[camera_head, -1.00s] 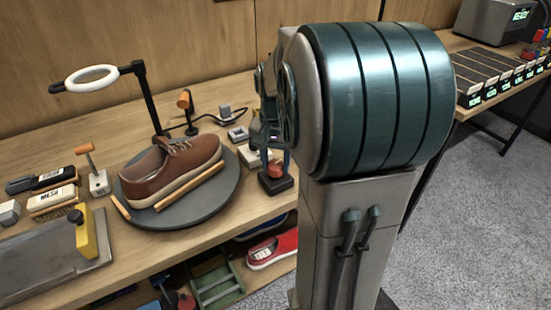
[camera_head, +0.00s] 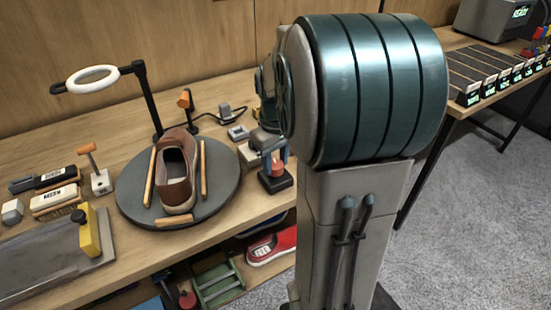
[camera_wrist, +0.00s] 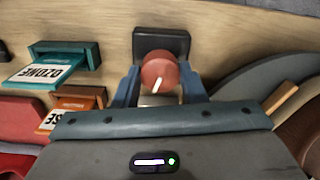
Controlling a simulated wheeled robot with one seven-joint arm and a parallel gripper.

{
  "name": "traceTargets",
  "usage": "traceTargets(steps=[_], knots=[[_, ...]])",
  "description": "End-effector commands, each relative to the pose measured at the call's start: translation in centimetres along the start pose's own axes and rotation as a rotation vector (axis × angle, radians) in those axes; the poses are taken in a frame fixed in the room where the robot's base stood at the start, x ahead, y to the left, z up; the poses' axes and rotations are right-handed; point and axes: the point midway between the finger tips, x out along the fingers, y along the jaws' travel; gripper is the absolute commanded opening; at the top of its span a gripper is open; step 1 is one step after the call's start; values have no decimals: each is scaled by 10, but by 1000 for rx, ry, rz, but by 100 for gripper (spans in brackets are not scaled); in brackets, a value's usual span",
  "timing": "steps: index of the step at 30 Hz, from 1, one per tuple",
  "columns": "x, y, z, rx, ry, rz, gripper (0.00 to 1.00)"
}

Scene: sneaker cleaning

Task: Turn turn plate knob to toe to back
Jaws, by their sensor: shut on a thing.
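The turn plate knob (camera_head: 278,169) is red on a black base, right of the plate. In the wrist view the knob (camera_wrist: 158,70) shows a white line pointing down and slightly left. My gripper (camera_wrist: 160,88) is shut on the knob, with a blue finger on each side. In the head view my gripper (camera_head: 270,150) is partly hidden by my arm.
A ring lamp (camera_head: 92,79) stands behind the plate. The wrist view shows a teal OZONE slot (camera_wrist: 65,55) beside the knob. A red shoe (camera_head: 272,245) is below the bench.

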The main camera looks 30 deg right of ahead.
Motion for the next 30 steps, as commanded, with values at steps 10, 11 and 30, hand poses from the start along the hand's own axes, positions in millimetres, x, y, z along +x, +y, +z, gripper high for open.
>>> traceTargets(steps=[10,11,30], knots=[[-2,0,-2,-225,5,2,15],[-2,0,-2,-238,5,2,15],[-2,0,-2,-317,6,3,15]])
